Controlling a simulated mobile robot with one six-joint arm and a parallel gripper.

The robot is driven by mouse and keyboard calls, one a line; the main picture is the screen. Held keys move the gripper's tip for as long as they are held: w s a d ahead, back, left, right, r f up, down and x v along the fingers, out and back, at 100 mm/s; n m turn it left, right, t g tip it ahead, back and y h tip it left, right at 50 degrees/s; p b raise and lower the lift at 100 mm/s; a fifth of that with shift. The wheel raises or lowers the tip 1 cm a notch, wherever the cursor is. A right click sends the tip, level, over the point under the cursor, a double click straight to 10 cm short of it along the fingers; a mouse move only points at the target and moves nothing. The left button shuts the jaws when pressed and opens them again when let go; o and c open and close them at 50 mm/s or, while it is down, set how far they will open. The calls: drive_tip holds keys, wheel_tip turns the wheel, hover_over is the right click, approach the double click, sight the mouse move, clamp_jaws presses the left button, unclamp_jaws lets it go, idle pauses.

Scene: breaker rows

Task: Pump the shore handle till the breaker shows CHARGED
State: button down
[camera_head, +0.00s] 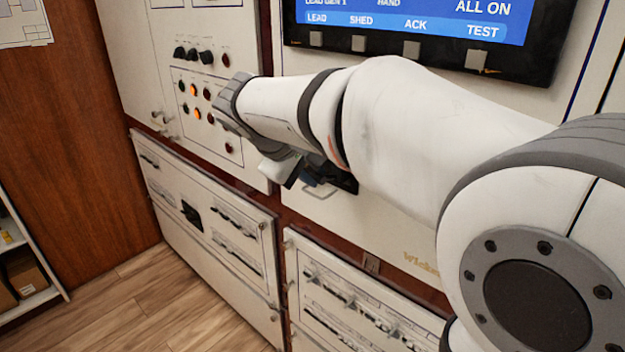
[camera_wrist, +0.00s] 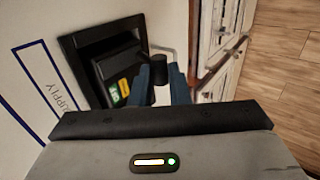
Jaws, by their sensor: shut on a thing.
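In the head view my gripper (camera_head: 297,170) is low on the panel, and a dark corner of the breaker (camera_head: 343,180) shows under my arm. My arm hides the rest of the breaker there.
A blue screen (camera_head: 410,14) is above my arm. Lit and unlit lamps (camera_head: 197,115) are at left. Lower cabinets (camera_head: 205,232) stand below, with open wooden floor (camera_head: 130,305) in front.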

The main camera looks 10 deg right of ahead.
drive_tip(key=shift+s+a+f+t+h+b, duration=0.1)
drive_tip(key=shift+f+t+h+b, duration=0.2)
drive_tip(key=shift+f+h+b, duration=0.15)
drive_tip(key=c, duration=1.4)
unclamp_jaws()
drive_tip(key=shift+r, duration=0.1)
drive_tip(key=shift+o, duration=0.2)
drive_tip(key=v, duration=0.7)
drive_tip(key=shift+r, duration=0.35)
drive_tip(key=shift+s+a, duration=0.1)
drive_tip(key=shift+a, duration=0.05)
